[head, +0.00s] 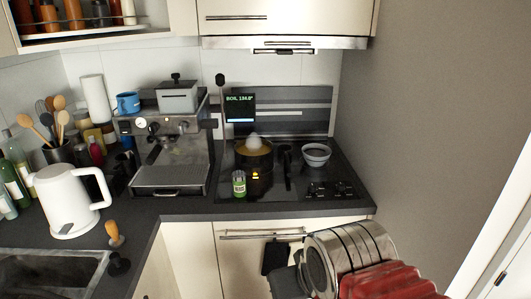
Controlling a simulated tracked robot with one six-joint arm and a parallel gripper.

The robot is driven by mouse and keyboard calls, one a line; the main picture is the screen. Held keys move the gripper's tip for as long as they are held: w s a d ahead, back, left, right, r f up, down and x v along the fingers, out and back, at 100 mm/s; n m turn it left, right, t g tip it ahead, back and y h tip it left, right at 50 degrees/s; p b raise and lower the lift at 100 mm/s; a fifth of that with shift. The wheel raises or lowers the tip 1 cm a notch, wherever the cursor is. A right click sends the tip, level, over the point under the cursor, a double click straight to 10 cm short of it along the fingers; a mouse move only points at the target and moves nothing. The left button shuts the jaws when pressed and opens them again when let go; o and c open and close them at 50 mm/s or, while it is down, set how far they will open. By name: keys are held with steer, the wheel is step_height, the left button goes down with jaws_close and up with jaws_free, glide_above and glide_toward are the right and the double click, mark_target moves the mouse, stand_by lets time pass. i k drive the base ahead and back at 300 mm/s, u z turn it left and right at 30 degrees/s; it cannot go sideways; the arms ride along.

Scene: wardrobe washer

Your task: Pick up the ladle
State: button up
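I cannot make out a ladle for certain. A thin upright rod with a black knobbed end (221,80) rises at the left of the stove and may be a handle; its lower end is unclear. A dark pot (254,163) on the black stovetop holds something yellowish with a pale, rounded lump. A black handle (287,171) points forward beside the pot. My arm enters at the bottom right, low in front of the counter. My gripper (277,268) seems to be the dark part at its end, well below and in front of the stove; its fingers are not clear.
A white bowl (316,155) and a small green-labelled jar (239,184) stand on the stovetop (275,187). An espresso machine (172,150) is left of it, then a white kettle (68,200) and a utensil holder (60,152). A range hood (285,43) hangs above; a wall (430,100) bounds the right.

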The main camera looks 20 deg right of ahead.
mark_target(287, 161)
steer(key=u, duration=0.15)
steer(key=i, duration=1.3)
steer(key=z, duration=0.55)
